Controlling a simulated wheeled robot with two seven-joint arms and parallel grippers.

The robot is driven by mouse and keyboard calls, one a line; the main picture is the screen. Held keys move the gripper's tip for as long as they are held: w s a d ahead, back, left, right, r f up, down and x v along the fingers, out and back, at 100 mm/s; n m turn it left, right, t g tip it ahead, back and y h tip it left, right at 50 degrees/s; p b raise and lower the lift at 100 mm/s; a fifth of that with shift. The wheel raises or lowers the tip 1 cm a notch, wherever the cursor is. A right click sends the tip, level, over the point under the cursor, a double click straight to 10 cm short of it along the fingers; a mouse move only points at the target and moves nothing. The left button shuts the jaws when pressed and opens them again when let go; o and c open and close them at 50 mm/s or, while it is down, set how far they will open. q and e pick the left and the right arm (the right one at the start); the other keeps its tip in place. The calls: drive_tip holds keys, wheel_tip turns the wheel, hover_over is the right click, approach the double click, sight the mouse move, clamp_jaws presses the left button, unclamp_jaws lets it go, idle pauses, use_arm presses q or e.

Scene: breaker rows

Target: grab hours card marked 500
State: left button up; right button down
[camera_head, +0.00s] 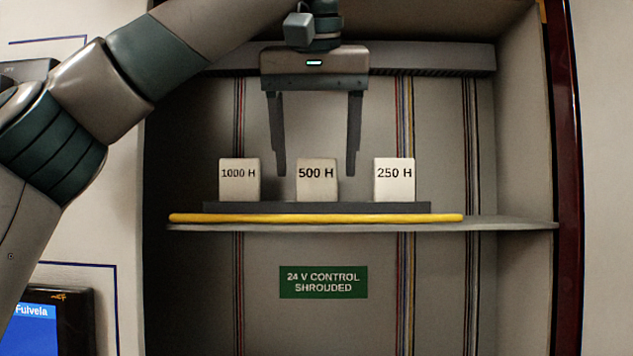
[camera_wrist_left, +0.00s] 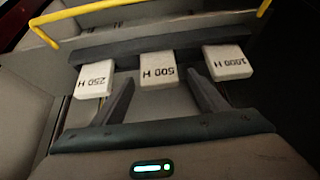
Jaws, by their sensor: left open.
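Three white cards stand in a row on a dark strip on the shelf. The card marked 500 H (camera_head: 317,182) is in the middle, the 1000 H card (camera_head: 239,183) on the left and the 250 H card (camera_head: 394,183) on the right. My left gripper (camera_head: 315,173) is open and points down, its fingers appearing on either side of the 500 H card. In the left wrist view the 500 H card (camera_wrist_left: 159,72) shows beyond and between the fingertips (camera_wrist_left: 160,84). I cannot tell whether a finger touches it. My right gripper is in neither view.
The dark strip (camera_head: 317,208) sits on a grey shelf (camera_head: 510,224) with a yellow bar (camera_head: 317,218) along its front edge. Cabinet walls stand at both sides. Wires run down the back panel. A green sign (camera_head: 323,282) is below the shelf, and a screen (camera_head: 50,318) is at lower left.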

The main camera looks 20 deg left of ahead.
use_arm(q)
drive_tip(key=shift+x, duration=0.95)
drive_tip(key=shift+s, duration=0.1)
drive_tip(key=c, duration=1.1)
